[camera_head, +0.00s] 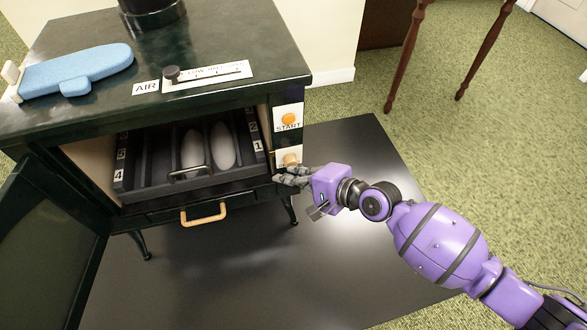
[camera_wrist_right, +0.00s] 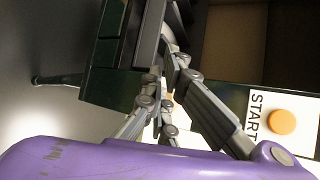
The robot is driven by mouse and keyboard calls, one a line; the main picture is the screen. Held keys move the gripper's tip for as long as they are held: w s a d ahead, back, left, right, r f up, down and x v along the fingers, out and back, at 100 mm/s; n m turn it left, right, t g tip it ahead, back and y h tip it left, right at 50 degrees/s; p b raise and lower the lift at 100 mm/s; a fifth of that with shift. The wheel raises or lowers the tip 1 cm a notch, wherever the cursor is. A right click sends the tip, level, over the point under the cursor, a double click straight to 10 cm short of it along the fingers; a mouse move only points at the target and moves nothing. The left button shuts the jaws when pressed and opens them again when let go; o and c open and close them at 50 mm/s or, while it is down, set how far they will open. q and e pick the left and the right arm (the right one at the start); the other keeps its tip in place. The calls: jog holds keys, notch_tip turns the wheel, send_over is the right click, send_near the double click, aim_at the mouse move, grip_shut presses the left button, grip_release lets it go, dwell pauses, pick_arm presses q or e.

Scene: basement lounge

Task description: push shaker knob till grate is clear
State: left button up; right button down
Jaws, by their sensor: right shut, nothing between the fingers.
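The shaker knob (camera_head: 290,160), a small tan knob on a white plate, is on the front right of the dark green stove (camera_head: 75,45). My right gripper (camera_head: 280,180) is shut and empty, its fingers just below the knob. I cannot tell whether they touch it. In the wrist view the fingers (camera_wrist_right: 165,55) point at the stove front, and the knob is not clearly seen. The dark grate tray (camera_head: 150,184) sits in the open stove, with numbered labels at its sides. Two pale oval lumps (camera_head: 224,146) lie in its slots. My left gripper is not in view.
An orange START button (camera_head: 288,119) is above the knob and also shows in the wrist view (camera_wrist_right: 281,121). The stove door (camera_head: 40,255) hangs open at left. A blue mitt-like object (camera_head: 75,70) and an AIR slider (camera_head: 208,75) are on top. A dark floor plate (camera_head: 330,270) lies below.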

jog(key=shift+w+a, duration=0.1)
jog(key=shift+w, duration=0.3)
jog(key=shift+s, duration=0.2)
dwell(0.3)
jog(key=shift+s+d+p, duration=0.3)
jog(key=shift+s+p, duration=0.05)
jog(key=shift+s, duration=0.45)
jog(key=shift+s+d+p, duration=0.25)
jog(key=shift+s+p, duration=0.05)
jog(key=shift+s, duration=0.45)
jog(key=shift+w, duration=0.15)
jog(key=shift+w+a, duration=0.15)
jog(key=shift+w, duration=0.15)
